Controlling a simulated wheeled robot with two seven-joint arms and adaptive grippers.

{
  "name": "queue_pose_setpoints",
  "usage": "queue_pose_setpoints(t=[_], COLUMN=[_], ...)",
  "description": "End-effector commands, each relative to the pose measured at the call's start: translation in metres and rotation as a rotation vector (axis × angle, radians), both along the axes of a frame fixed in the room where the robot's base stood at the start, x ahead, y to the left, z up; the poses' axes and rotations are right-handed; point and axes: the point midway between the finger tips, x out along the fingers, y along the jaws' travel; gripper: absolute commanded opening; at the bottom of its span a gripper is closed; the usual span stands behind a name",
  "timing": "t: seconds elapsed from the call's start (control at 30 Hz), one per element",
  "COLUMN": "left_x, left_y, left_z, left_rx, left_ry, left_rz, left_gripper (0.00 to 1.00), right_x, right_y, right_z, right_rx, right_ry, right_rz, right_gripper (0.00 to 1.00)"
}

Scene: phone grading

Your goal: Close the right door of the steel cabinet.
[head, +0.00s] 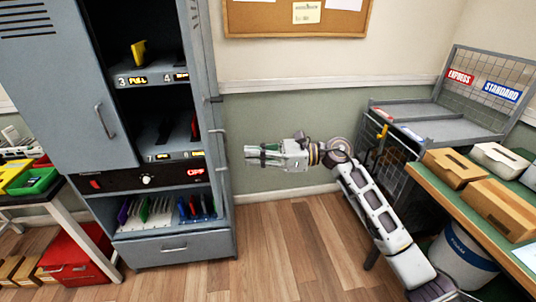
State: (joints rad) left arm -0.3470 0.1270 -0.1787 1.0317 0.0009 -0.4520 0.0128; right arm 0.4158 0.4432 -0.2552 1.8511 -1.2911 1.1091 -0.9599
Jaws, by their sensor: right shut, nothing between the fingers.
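The grey steel cabinet (173,248) stands at the left. Its left door (60,85) covers the left part of the upper front. Its right door (211,100) is open and seen nearly edge-on along the cabinet's right side, with a handle at its outer side. Shelves with numbered, lit slots show inside. My right gripper (250,155) is shut and empty. It points left, a little to the right of the right door, with a gap between them in the picture. My left gripper is not in view.
A green-topped table (437,178) with cardboard boxes stands at the right, beside a wire rack (432,115) with EXPRESS and STANDARD signs. A red box (70,262) and a side table with bins are at the left. The wooden floor in the middle is clear.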

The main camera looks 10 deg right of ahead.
Motion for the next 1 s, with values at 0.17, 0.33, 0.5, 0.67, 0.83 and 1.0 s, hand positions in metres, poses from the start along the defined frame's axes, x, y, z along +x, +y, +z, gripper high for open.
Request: queue_pose_setpoints(t=[0.17,0.33,0.5,0.67,0.83,1.0], left_x=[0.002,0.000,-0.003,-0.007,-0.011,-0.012], left_y=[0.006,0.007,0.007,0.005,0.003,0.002], left_z=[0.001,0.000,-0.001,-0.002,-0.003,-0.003], left_rx=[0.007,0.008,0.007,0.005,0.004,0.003], left_ry=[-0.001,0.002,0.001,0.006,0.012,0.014], left_rz=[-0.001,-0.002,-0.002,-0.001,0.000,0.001], left_gripper=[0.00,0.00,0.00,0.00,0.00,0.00], right_x=[0.003,0.005,0.006,0.006,0.006,0.006], right_y=[0.020,0.032,0.038,0.039,0.038,0.040], right_z=[0.001,0.000,0.000,-0.001,-0.001,-0.001], right_rx=[0.002,0.001,0.001,0.000,0.000,0.000], right_ry=[0.001,0.001,0.001,0.001,0.001,0.001], right_rz=[0.001,-0.001,0.000,-0.001,-0.001,-0.001], right_gripper=[0.00,0.00,0.00,0.00,0.00,0.00])
